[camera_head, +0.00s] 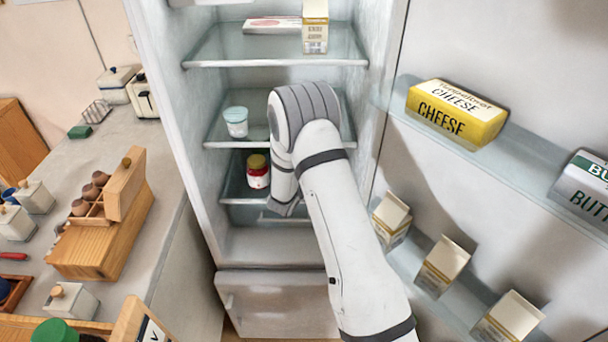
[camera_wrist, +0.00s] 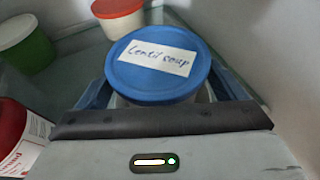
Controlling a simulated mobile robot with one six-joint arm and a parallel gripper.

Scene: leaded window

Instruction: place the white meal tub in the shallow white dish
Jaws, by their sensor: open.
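In the wrist view a round tub with a blue lid (camera_wrist: 160,72), labelled "Lentil soup", is right in front of my gripper (camera_wrist: 162,92). My gripper is open, with a finger showing on either side of this tub. The tub's body is mostly hidden under the lid, so its colour is unclear. A white tub with a red lid (camera_wrist: 120,22) stands behind it. In the head view my arm reaches into the fridge and hides the gripper. A white tub with a pale blue lid (camera_head: 236,122) stands on the middle shelf. I cannot make out the shallow white dish.
A red jar (camera_wrist: 14,138) is close at the left in the wrist view; a green tub (camera_wrist: 30,52) stands behind. A yellow-lidded jar (camera_head: 258,172) is left of my arm. The fridge door (camera_head: 500,40) holds cartons. The counter (camera_head: 150,205) at left holds several items.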

